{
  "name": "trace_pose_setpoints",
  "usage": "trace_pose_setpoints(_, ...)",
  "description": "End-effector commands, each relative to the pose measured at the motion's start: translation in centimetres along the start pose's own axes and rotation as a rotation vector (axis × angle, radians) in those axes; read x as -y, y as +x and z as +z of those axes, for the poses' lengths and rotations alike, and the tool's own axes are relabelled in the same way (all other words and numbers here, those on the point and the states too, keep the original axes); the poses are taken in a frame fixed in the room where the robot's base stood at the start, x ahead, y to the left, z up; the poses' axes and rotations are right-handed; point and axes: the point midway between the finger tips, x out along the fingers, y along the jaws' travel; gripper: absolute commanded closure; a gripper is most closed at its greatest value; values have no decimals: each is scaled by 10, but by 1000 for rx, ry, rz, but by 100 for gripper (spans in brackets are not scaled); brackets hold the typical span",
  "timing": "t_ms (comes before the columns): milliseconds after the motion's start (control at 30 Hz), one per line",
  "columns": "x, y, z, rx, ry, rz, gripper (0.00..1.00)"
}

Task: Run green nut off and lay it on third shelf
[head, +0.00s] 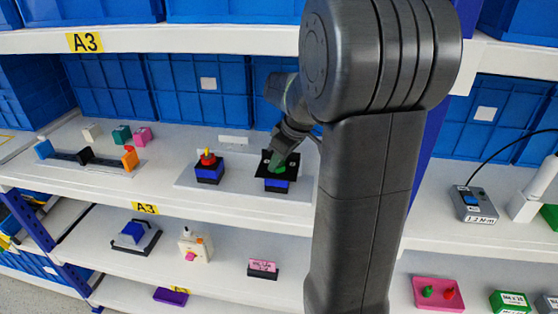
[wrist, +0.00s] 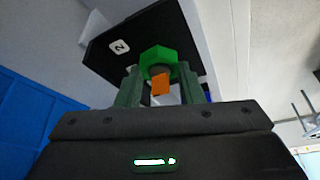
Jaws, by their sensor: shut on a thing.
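The green nut (wrist: 158,57) shows in the wrist view between my gripper's two fingers, against a black plate (wrist: 125,40) marked 2. An orange piece (wrist: 161,83) shows just in front of the nut. My gripper (head: 279,162) is shut on the nut. In the head view the gripper reaches down to the black plate (head: 262,170) on a blue block (head: 277,186); the nut cannot be told apart from the fingers there. A lower shelf (head: 215,284) carries several small items; which shelf is the third is not clear.
Left of the plate stands a blue and black block with a red and yellow knob (head: 208,160). A black bar with coloured blocks (head: 85,157) lies further left. The lower shelf holds a white switch (head: 196,246) and a pink-labelled block (head: 263,268), with bare room between them.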

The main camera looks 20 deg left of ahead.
Motion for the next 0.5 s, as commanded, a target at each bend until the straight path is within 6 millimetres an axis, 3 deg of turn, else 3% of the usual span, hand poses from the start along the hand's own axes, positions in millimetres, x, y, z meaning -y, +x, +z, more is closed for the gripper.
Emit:
trace_pose_setpoints(300,-2,0,0,-1,-286,-119,87)
trace_pose_setpoints(500,-1,-1,0,-1,-363,-150,87)
